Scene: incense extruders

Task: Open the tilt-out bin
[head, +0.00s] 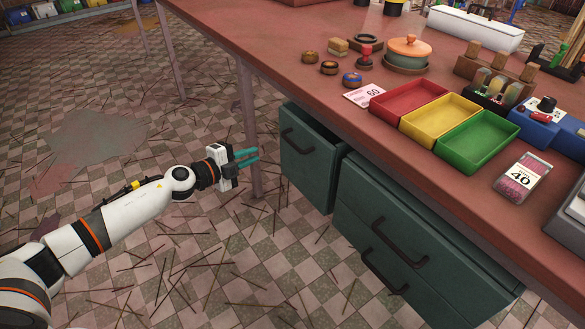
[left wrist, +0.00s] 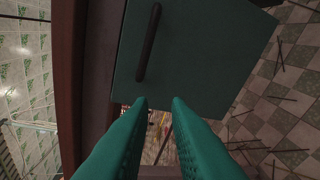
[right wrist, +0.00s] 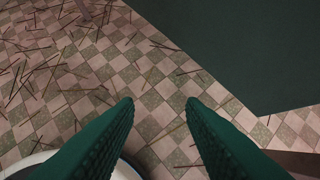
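The tilt-out bin is most likely the dark green front (head: 310,170) with a dark bar handle (head: 297,143) under the table's left part. It stands out past the neighbouring drawer fronts; whether it is tilted is hard to tell. It also fills the top of the left wrist view (left wrist: 200,60), its handle (left wrist: 148,42) running lengthwise. My left gripper (head: 256,156) is open and empty, left of the bin front and apart from its handle. My right gripper (right wrist: 160,105) is open and empty above the floor; a dark green panel (right wrist: 255,45) shows at upper right.
Green drawers (head: 415,235) with bar handles stand right of the bin. The red table top (head: 310,85) overhangs them and carries coloured trays, a pot and small tools. A table leg (head: 248,130) stands behind my left gripper. The tiled floor (head: 150,250) has scattered sticks but is otherwise open.

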